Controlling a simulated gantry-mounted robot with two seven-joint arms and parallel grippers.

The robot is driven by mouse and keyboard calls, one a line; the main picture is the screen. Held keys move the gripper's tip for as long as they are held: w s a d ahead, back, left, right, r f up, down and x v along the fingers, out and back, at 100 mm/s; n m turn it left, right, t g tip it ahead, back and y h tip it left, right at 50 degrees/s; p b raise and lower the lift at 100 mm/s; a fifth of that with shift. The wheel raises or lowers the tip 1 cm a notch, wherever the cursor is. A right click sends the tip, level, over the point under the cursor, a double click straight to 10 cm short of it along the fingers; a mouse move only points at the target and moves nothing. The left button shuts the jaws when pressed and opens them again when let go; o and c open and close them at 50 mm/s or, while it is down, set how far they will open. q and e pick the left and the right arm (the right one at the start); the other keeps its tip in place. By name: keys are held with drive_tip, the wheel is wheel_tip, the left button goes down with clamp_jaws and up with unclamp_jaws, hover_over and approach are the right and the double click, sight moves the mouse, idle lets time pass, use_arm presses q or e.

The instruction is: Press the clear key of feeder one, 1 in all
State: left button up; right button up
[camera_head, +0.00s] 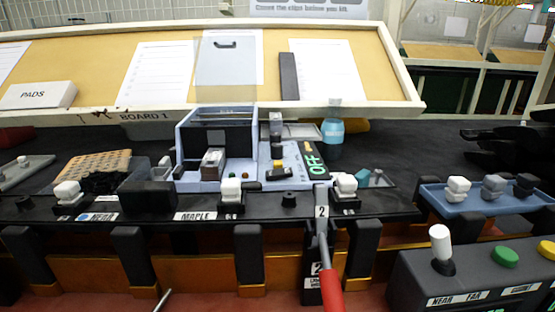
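A blue-grey machine (186,152) with a dark bay stands mid-table and looks like a feeder, though I read no feeder number on it. Its right-hand panel (265,153) carries a small orange-yellow key (278,163) and a black block. I cannot read which key is the clear key. A black jointed shape at the right edge appears to be my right gripper (472,138), well away from the machine; its finger opening is unclear. My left gripper is not in view.
White-capped knobs line the front rail, with a "MAPLE" label (195,216). A red-handled lever (330,285) marked 2 rises in front. A blue tray (434,197) with knobs and a control box (415,268) lie right. A tan board (365,65) stands behind. Dark table is clear right of centre.

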drive_tip(key=shift+s, duration=0.1)
drive_tip(key=c, duration=0.4)
drive_tip(key=shift+s, duration=0.25)
clamp_jaws()
drive_tip(key=shift+f, duration=0.1)
drive_tip(key=shift+w, duration=0.15)
idle(0.4)
